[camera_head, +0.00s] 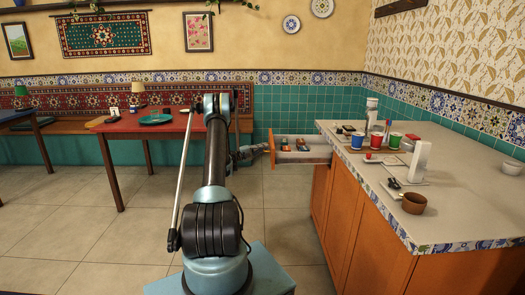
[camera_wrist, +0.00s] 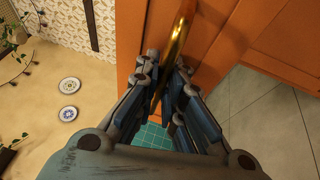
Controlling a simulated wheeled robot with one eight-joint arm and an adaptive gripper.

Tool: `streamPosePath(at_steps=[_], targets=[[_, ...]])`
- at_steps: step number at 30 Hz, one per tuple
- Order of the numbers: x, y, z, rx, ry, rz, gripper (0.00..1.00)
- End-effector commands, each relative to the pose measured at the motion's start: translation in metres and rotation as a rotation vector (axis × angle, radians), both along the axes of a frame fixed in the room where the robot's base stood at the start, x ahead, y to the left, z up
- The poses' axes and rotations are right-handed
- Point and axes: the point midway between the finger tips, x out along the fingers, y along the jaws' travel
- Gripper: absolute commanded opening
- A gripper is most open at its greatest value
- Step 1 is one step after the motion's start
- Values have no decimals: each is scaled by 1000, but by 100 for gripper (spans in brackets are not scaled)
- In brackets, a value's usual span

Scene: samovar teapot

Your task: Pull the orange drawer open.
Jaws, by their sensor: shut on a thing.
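The orange drawer (camera_head: 273,150) stands pulled out from the left side of the counter, with several small colored items inside. Its orange front also fills much of the wrist view (camera_wrist: 225,32). A curved gold handle (camera_wrist: 180,35) on that front runs down between my gripper's fingers. My gripper (camera_wrist: 168,88) is shut on the handle. In the head view my gripper (camera_head: 258,150) is at the drawer's outer face, small and partly hidden by my arm.
The counter (camera_head: 450,215) at right carries colored cups (camera_head: 375,141), a brown bowl (camera_head: 414,203) and other small things. A red table (camera_head: 135,124) stands left of my arm. The tiled floor (camera_head: 285,225) below the drawer is clear.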

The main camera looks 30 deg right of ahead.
Motion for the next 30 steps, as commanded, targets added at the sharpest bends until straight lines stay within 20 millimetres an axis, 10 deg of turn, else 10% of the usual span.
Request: streamPosePath(at_steps=[4, 6, 17, 30], targets=[[-3, 0, -3, 5, -2, -4, 0], [-3, 0, -3, 5, -3, -4, 17], [0, 4, -2, 2, -1, 0, 17], [7, 74, -15, 3, -2, -1, 17]])
